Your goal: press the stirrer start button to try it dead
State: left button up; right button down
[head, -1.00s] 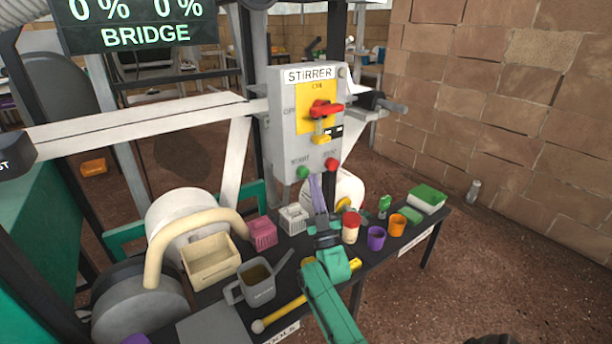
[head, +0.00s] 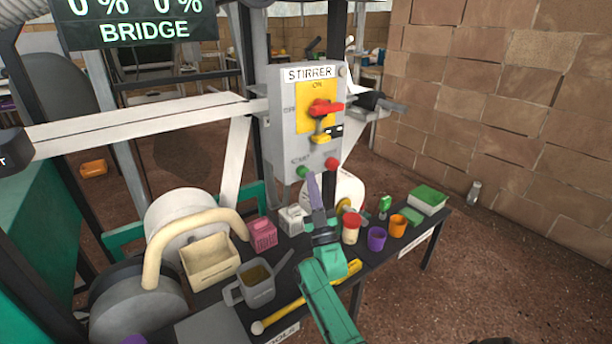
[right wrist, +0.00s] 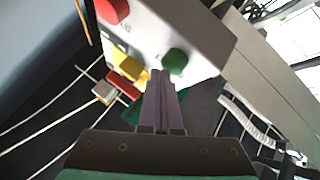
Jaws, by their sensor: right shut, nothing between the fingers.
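The grey stirrer box (head: 285,135) stands on a post behind the table. Its green start button (head: 302,172) is at the lower left of the face, and it also shows in the right wrist view (right wrist: 174,61). The red stop button (head: 331,164) is to its right. A red handle (head: 325,108) sits on a yellow plate above. My right gripper (head: 311,176) is shut and empty, its purple fingers pointing up just beside and below the start button. In the right wrist view the fingertips (right wrist: 160,74) are close to the button; I cannot tell whether they touch. My left gripper is not in view.
The dark table below holds a grey watering can (head: 257,287), a beige bin (head: 212,263), a pink basket (head: 263,234), a red-lidded jar (head: 351,228), and purple (head: 376,238) and orange (head: 397,225) cups. A brick wall (head: 500,110) stands at right.

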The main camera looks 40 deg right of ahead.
jog(key=shift+w, duration=0.15)
jog(key=shift+r, duration=0.1)
dwell(0.4)
jog(key=shift+s+p, duration=0.55)
jog(key=shift+s, duration=0.35)
jog(key=s+p, duration=0.3)
jog(key=s, duration=0.2)
jog(key=shift+a, duration=0.1)
